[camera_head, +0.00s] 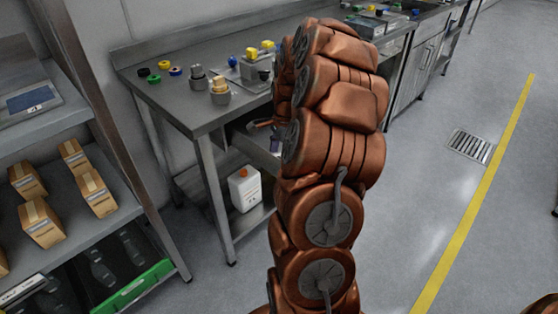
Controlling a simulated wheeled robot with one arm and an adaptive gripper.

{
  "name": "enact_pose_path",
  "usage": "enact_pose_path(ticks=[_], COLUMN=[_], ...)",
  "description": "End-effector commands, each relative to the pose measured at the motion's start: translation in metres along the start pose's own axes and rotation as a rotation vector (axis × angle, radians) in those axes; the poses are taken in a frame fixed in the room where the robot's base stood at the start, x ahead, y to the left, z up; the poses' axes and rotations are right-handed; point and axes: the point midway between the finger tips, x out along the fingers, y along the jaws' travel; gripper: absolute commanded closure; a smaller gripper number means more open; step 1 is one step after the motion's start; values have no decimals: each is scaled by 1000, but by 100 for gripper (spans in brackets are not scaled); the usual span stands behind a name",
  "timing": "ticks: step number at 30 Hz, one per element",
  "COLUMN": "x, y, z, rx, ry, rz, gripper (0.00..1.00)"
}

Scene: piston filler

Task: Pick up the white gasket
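I cannot make out a white gasket. Several small coloured rings lie on the left end of the steel table (188,104): a black ring (144,72), a green ring (154,79), a yellow ring (164,65) and a blue ring (175,71). My copper-coloured arm rises through the middle of the view and covers part of the table and its parts. My gripper is not visible.
A white canister (244,188) is on the lower shelf. A rack with cardboard boxes (96,193) stands at left. The floor (430,190) at right is clear.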

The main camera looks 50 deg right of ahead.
Motion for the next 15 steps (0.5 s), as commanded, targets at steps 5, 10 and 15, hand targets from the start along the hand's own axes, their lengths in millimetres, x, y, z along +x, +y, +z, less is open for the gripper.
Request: enact_pose_path(ticks=[5,10,15], x=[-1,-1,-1], y=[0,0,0], z=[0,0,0], rx=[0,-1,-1], ry=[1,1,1], rz=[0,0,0], gripper=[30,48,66])
